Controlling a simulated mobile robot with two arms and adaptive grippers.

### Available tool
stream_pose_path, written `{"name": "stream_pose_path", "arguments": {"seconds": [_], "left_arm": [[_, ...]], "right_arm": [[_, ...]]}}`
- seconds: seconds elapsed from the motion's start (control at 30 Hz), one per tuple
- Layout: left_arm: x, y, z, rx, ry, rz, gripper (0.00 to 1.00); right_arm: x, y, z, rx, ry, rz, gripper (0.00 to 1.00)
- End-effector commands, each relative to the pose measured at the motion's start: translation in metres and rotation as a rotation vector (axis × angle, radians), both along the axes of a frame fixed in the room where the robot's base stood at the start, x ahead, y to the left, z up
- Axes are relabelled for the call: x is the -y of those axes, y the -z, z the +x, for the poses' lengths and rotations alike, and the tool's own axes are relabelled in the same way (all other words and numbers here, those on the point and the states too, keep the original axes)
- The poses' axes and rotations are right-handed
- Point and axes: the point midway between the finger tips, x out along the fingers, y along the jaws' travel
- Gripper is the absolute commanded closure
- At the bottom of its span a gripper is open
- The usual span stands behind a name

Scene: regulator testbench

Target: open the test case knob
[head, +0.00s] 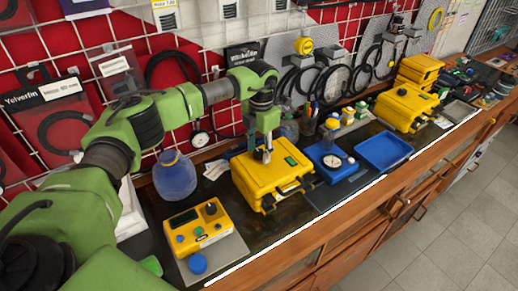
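A yellow test case (250,178) with dark latches on its front stands on the bench in the middle of the view. A small green part (291,161) shows on its top. My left arm comes in from the left, and my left gripper (262,156) points down at the top of this case. Its fingertips are at or just above the top surface; I cannot tell whether they touch. They look close together, but too small to show if they are open or shut on a knob. Any knob there is hidden by the gripper. My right gripper is not in view.
A yellow device with buttons (198,229) and a blue jar (174,178) stand left of the case. A blue gauge unit (330,163) and an empty blue tray (384,151) are to its right. More yellow cases (405,106) stand farther right. Cables hang on the grid wall behind.

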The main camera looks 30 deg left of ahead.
Motion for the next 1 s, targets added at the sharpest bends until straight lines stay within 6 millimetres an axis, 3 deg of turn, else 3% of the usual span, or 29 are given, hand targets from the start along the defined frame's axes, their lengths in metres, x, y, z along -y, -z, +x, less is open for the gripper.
{"name": "stream_pose_path", "arguments": {"seconds": [0.03,0.13,0.57,1.0], "left_arm": [[0.0,0.0,0.0,0.0,0.0,0.0,0.73],[0.0,0.0,0.0,0.0,0.0,0.0,0.96],[0.0,0.0,0.0,0.0,-0.058,0.0,0.96],[0.0,0.0,0.001,0.001,-0.403,0.0,0.96]], "right_arm": [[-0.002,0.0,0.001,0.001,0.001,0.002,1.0],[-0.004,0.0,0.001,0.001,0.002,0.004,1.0],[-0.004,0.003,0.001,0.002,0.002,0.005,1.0],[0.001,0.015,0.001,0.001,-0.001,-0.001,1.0]]}}
